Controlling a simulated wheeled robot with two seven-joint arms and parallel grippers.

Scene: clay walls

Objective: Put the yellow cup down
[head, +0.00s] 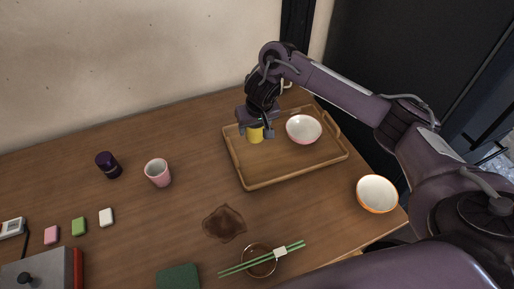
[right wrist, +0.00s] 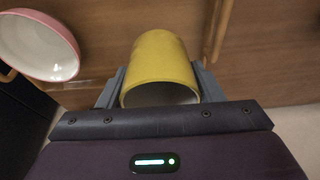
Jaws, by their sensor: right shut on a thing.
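The yellow cup (head: 255,136) is in the grip of my right gripper (head: 257,129), over the left part of the wooden tray (head: 258,184). In the right wrist view the yellow cup (right wrist: 160,62) sits between the two grey fingers, with its pale inside partly showing. I cannot tell whether its base touches the tray. The gripper hides the cup's upper part in the head view. My left gripper is not in view.
A white and pink bowl (head: 304,129) sits on the tray, right of the cup. The tray's front part is clear. On the table stand a pink cup (head: 158,173), an orange-rimmed bowl (head: 377,194) and a dark jar (head: 109,165).

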